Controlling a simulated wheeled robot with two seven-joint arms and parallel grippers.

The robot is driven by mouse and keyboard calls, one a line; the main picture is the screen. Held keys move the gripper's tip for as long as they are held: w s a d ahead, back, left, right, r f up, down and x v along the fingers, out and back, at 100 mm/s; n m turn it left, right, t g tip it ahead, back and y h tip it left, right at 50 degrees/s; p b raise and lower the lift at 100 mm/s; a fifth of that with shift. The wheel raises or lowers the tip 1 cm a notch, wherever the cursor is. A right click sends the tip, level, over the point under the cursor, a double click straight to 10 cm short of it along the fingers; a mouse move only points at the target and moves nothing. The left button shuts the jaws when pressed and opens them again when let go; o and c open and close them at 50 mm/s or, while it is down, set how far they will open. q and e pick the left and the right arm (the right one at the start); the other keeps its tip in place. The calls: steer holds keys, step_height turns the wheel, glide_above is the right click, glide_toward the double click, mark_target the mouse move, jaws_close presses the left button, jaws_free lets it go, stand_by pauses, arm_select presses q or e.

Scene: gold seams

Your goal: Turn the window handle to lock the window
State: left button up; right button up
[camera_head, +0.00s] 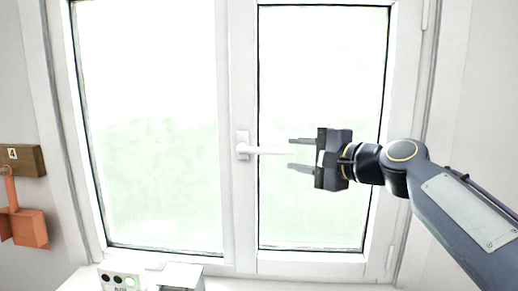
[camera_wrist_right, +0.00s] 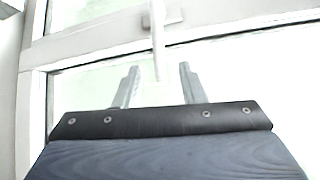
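The white window handle (camera_head: 265,150) points horizontally to the right from its base plate on the middle upright of the window (camera_head: 243,200). My right gripper (camera_head: 291,154) is open, with one finger above and one below the line of the handle's free end. In the right wrist view, the handle (camera_wrist_right: 157,45) reaches in between the two spread fingers of the right gripper (camera_wrist_right: 157,85). There are gaps on both sides, and no contact shows. My left gripper is not in the head view.
A wooden board marked 4 (camera_head: 30,160) with an orange hanging item (camera_head: 25,228) is on the left wall. A white panel with round buttons (camera_head: 118,280) and a pale box (camera_head: 181,276) are on the sill below the window.

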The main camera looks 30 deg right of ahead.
mark_target(281, 153)
steer(key=p+x, duration=0.1)
steer(key=x, duration=0.5)
steer(key=shift+w+a+f, duration=0.1)
steer(key=shift+w, duration=0.2)
jaws_close()
